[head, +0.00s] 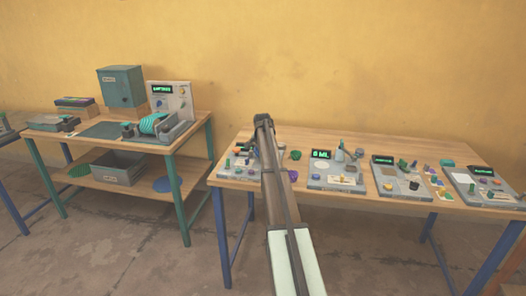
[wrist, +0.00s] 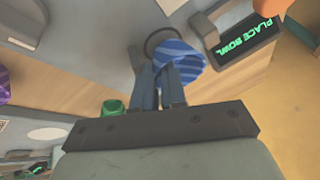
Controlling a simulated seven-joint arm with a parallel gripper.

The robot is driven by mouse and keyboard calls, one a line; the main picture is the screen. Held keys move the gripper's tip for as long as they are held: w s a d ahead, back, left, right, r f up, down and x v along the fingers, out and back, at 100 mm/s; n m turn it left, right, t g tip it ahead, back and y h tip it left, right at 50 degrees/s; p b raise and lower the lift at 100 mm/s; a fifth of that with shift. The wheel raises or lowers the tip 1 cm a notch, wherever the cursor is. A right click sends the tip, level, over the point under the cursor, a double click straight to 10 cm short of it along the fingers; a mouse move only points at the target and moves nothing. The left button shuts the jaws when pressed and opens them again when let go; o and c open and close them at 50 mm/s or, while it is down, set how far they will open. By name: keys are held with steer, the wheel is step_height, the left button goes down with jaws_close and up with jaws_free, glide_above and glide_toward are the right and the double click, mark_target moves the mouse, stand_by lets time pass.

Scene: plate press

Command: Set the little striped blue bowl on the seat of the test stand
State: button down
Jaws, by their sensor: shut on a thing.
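The little striped blue bowl (wrist: 183,56) shows in the wrist view between and just beyond my gripper's fingertips (wrist: 163,72). My gripper is shut on it. A dark ring (wrist: 150,42) lies beside and partly behind the bowl; I cannot tell whether it is the stand's seat or whether the bowl touches it. A dark display (wrist: 240,36) reading "PLACE BOWL" is to the right. In the head view my arm reaches over the left part of the right table and hides the bowl and fingertips.
The right wooden table (head: 340,142) carries several grey stations, one with a "0 ML" display (head: 320,154). A green piece (wrist: 113,107) lies near my gripper in the wrist view. A left table (head: 190,128) holds a teal box (head: 121,86) and other equipment.

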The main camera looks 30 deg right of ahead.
steer(key=shift+s+d+f, duration=0.15)
steer(key=shift+s+f, duration=0.3)
steer(key=shift+s, duration=0.2)
steer(key=c, duration=1.4)
jaws_free()
steer(key=shift+o, duration=1)
steer(key=shift+s+r, duration=0.1)
steer(key=shift+r, duration=0.1)
steer(key=shift+o, duration=0.5)
steer(key=w+v, duration=0.1)
steer(key=v, duration=1.2)
steer(key=shift+a+r, duration=0.2)
steer(key=shift+r, duration=0.35)
